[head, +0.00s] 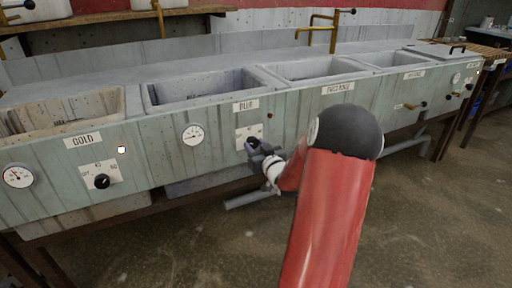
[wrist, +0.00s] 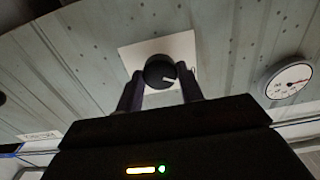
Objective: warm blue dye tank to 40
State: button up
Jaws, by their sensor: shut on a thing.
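The blue dye tank (head: 205,100) is the basin behind the label reading BLUE (head: 246,105) in the head view. Below the label is a pale control plate (head: 242,133); it also shows in the wrist view (wrist: 133,55). A round black knob (wrist: 160,70) with a white pointer line sits on the plate. My gripper (head: 255,147) is at this plate, and in the wrist view my gripper (wrist: 161,90) is shut on the knob, one finger on each side. The blue tank's round gauge (head: 193,135) is left of the plate; its reading is too small to tell.
The gold tank (head: 60,112) with its own gauge (head: 18,176) and knob (head: 101,181) is at the left. A lit lamp (head: 121,150) shows near it. More basins and brass taps (head: 333,32) line the counter. Open floor (head: 430,220) lies in front.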

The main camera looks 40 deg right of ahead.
jog(key=m+p, duration=0.2)
jog(key=m, duration=0.4)
jog(key=shift+m, duration=0.3)
jog(key=m+p, duration=0.1)
jog(key=m, duration=0.4)
dwell(0.4)
jog(key=o, duration=1)
jog(key=shift+s, duration=0.15)
